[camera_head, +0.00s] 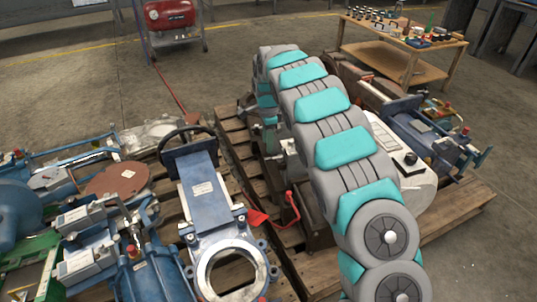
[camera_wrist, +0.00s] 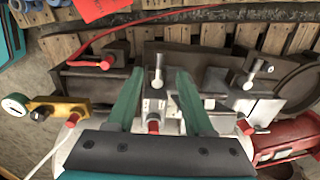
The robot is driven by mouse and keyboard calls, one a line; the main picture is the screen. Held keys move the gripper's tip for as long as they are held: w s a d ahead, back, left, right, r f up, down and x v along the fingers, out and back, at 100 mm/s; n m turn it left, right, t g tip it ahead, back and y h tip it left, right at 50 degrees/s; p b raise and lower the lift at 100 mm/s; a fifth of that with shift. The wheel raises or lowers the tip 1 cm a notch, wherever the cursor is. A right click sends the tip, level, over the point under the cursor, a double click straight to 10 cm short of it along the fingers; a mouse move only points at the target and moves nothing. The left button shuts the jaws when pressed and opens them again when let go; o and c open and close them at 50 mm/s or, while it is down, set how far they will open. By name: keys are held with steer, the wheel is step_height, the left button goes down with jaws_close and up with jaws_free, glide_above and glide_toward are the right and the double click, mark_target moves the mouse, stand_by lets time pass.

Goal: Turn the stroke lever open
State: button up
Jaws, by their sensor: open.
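My gripper (camera_wrist: 160,74) is open in the wrist view, with two green fingers apart and nothing gripped. A metal lever with a round pale end (camera_wrist: 157,76) stands between the fingertips, apart from both as far as I can tell. A red-tipped lever (camera_wrist: 153,126) lies nearer, between the finger bases. A similar metal lever (camera_wrist: 255,68) stands to the right, and another red tip (camera_wrist: 245,127) is below it. A red-handled lever (camera_wrist: 104,63) is at the upper left. I cannot tell which one is the stroke lever. In the head view my arm hides the gripper and most of this equipment.
A gauge on a brass fitting (camera_wrist: 45,107) is left of my gripper. A red cylinder (camera_wrist: 290,135) is at the right. In the head view, a blue gate valve (camera_head: 210,200) and other equipment crowd the pallets. A wooden table (camera_head: 405,48) stands behind.

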mark_target(267, 158)
step_height(267, 158, down, 7)
steer(key=shift+w+r, duration=0.1)
steer(key=shift+r, duration=0.1)
jaws_close()
stand_by(0.4)
